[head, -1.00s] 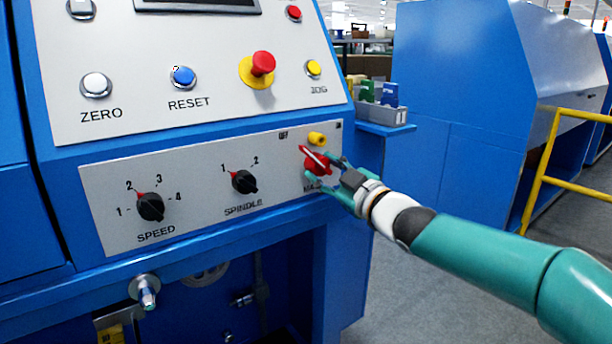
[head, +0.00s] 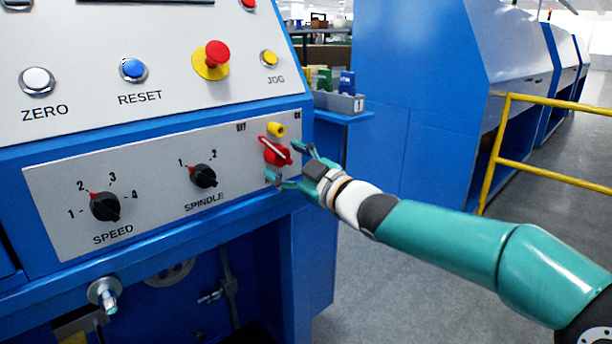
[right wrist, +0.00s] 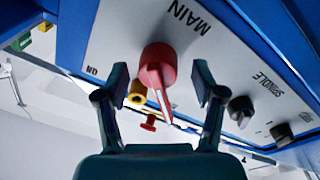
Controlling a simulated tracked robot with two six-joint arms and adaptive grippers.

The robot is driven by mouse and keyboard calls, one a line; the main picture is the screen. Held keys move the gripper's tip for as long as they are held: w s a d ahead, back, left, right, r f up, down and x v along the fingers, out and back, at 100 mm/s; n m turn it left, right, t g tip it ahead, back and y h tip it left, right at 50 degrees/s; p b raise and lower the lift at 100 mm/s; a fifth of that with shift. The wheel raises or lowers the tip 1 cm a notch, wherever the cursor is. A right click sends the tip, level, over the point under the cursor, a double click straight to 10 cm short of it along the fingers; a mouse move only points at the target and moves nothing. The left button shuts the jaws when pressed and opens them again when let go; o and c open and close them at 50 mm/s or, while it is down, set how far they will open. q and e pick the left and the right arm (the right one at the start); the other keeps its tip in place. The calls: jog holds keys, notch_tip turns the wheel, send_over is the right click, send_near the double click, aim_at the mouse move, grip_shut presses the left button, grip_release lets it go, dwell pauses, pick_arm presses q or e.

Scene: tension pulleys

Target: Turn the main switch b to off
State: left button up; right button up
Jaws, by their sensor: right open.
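The main switch is a red rotary knob (head: 276,153) with a white-lined bar handle, at the right end of the lower grey panel. In the head view its bar slants from upper left to lower right, its upper end towards the OFF label (head: 241,127). The ON label (head: 297,115) is at upper right. My right gripper (head: 284,163) is open in front of the knob, a finger on either side. In the right wrist view the knob (right wrist: 157,68) stands between the spread fingers, with gaps on both sides. The left gripper is out of view.
A yellow part (head: 277,129) sits just above the knob. The spindle knob (head: 203,176) and speed knob (head: 105,207) are to the left. A red emergency button (head: 217,54) is above. Open floor lies to the right, before a yellow railing (head: 500,160).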

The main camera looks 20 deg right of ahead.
jog(key=v, duration=1.1)
jog(key=shift+a+f, duration=0.1)
